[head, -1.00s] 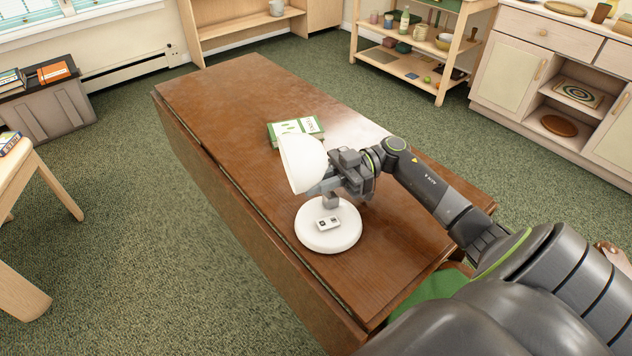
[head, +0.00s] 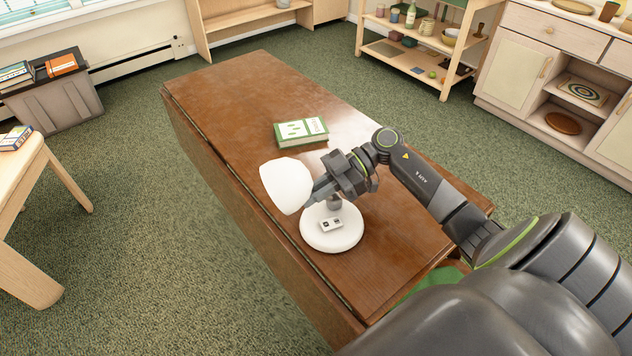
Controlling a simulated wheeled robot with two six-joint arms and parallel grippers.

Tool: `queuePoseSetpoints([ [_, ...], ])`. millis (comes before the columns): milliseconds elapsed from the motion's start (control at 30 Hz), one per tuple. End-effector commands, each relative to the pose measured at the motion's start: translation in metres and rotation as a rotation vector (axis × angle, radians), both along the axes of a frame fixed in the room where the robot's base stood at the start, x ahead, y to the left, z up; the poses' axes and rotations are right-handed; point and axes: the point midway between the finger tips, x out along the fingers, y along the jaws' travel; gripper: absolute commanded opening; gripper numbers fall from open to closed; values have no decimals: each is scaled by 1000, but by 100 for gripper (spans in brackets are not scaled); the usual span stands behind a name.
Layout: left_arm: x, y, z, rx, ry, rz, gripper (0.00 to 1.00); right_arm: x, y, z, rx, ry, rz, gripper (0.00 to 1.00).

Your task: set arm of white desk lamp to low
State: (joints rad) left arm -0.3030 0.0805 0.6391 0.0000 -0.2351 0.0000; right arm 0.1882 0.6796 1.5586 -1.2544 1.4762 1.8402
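The white desk lamp stands on the brown wooden table (head: 230,110). Its round white base (head: 331,238) with a small switch plate rests near the table's front part. The shade and the gripper hide most of the lamp's arm. I cannot tell whether the fingers are closed on it. My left gripper is not in view.
A green and white book (head: 301,131) lies on the table behind the lamp. The table's far part is clear. A green seat (head: 437,281) is at the near right table edge. A wooden shelf (head: 447,62) and a cabinet (head: 520,60) stand behind.

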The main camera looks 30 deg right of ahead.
Motion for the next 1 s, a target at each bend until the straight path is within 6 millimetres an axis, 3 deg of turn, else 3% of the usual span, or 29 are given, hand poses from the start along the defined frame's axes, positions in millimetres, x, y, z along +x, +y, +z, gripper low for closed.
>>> queuePoseSetpoints([
  [367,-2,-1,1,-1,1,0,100,0,1,-2,-25,4,0,0],
  [400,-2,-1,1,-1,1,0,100,0,1,-2,-25,4,0,13],
  [567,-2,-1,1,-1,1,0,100,0,1,-2,-24,4,0,33],
  [867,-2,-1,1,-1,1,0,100,0,0,-1,-22,4,0,33],
  [1000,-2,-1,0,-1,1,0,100,-1,-11,2,-26,5,-1,33],
])
